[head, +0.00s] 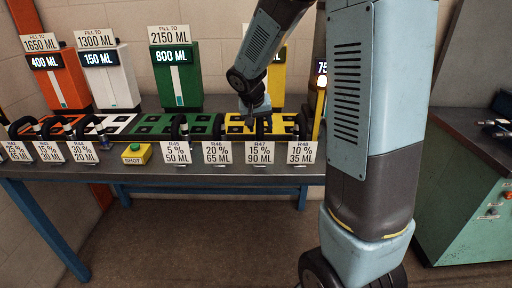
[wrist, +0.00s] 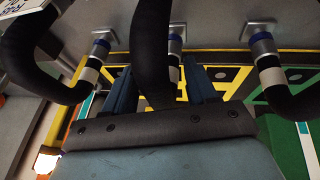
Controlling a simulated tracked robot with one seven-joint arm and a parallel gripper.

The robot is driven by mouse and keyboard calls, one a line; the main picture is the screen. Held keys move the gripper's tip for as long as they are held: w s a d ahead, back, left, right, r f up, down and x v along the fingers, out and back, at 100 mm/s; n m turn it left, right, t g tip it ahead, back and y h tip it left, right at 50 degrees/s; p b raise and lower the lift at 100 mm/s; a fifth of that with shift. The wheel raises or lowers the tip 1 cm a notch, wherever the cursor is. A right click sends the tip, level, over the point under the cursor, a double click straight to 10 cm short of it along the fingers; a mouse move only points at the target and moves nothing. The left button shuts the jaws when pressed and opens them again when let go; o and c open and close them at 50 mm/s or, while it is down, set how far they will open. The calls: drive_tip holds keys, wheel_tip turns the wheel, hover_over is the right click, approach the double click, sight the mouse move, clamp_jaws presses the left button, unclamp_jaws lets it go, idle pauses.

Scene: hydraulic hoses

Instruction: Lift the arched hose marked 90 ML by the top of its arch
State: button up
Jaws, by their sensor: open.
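The arched black hose marked 90 ML (head: 266,127) stands at the table's front edge behind its white R47 tag (head: 260,152). My gripper (head: 250,124) is low at this hose, pointing down, close to its arch. In the wrist view my gripper (wrist: 160,80) is open, its two blue fingers spread, with a black hose (wrist: 150,35) running between them. By its place between two neighbours, this looks like the 90 ML hose. I cannot tell whether either finger touches it. Part of the hose is hidden by the gripper.
Neighbouring hoses, marked 65 ML (head: 218,127) and 35 ML (head: 300,127), stand close on either side. Behind are coloured canisters, including a green one marked 800 ML (head: 177,75). A yellow SHOT button box (head: 137,154) sits at the front edge.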

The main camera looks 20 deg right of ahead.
drive_tip(key=shift+w+d+f, duration=0.1)
drive_tip(key=shift+d+f, duration=0.05)
drive_tip(key=shift+f, duration=0.2)
clamp_jaws()
idle(0.3)
idle(0.4)
